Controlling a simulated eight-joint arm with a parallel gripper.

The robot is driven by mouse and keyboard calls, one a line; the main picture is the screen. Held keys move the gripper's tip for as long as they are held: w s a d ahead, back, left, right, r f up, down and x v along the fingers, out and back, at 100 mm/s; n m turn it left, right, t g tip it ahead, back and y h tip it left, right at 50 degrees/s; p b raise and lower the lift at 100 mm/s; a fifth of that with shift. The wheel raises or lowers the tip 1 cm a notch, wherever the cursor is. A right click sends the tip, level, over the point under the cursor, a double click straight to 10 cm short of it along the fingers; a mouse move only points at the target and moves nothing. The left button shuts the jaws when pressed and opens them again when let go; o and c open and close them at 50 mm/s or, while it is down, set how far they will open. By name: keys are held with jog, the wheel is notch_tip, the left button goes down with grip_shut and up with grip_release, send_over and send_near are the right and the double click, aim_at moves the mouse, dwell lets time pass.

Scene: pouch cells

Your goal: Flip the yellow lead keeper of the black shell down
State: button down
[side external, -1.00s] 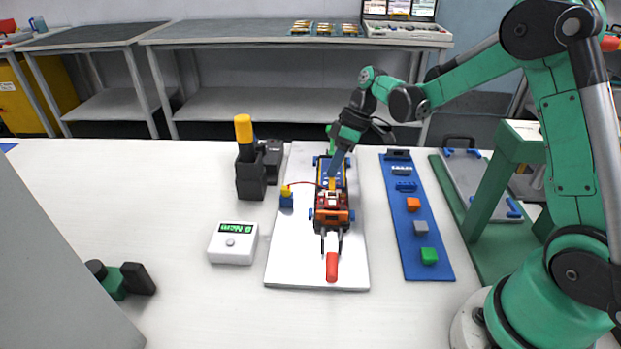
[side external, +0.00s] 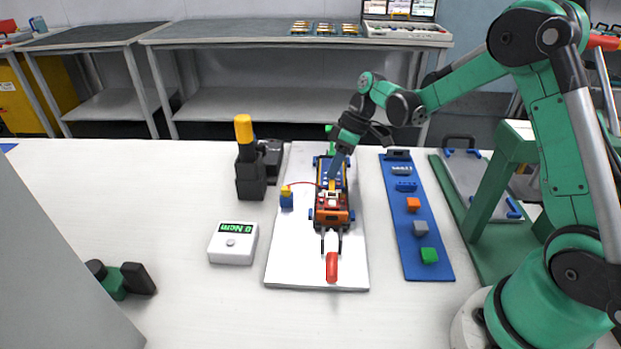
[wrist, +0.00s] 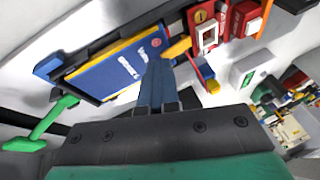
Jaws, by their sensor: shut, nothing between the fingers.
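The black shell (wrist: 106,99) holds a blue pouch cell with yellow edges (wrist: 125,68) in the wrist view. The yellow lead keeper (wrist: 178,47) is at the cell's end, beside the red block with a white frame. It also shows small in the side view (side external: 332,184). My gripper (wrist: 156,66) is shut and empty, its blue fingertips over the cell's end, close to the keeper. I cannot tell whether they touch it. The fingers hide part of the cell, and the keeper's exact tilt is unclear.
A small blue and yellow block (side external: 286,198) and a white meter (side external: 233,243) are to the left. A blue strip with colored blocks (side external: 407,240) is to the right. A yellow-handled tool (side external: 243,130) stands behind.

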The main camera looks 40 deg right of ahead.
jog(key=shift+s+a+f, duration=0.1)
jog(key=shift+s+a, duration=0.35)
jog(key=shift+s, duration=0.05)
jog(key=shift+r, duration=0.45)
notch_tip(320, 180, up, 3)
jog(key=shift+r, duration=0.1)
jog(key=w+d+r, duration=0.2)
jog(key=d+r, duration=0.4)
jog(key=d, duration=0.1)
jog(key=shift+w+d+r, duration=0.15)
jog(key=shift+w+d, duration=0.05)
jog(key=shift+w, duration=0.1)
jog(key=shift+a, duration=0.1)
notch_tip(320, 180, up, 3)
jog(key=m+t+h, duration=0.2)
jog(key=m+h, duration=0.1)
send_over(335, 181)
jog(key=s, duration=0.3)
jog(key=s+a+f+m+t+h, duration=0.1)
jog(key=s+a+f+m+t, duration=0.2)
jog(key=s, duration=0.5)
jog(key=shift+a+m+t, duration=0.3)
jog(key=shift+a+t, duration=0.2)
jog(key=shift+a, duration=0.6)
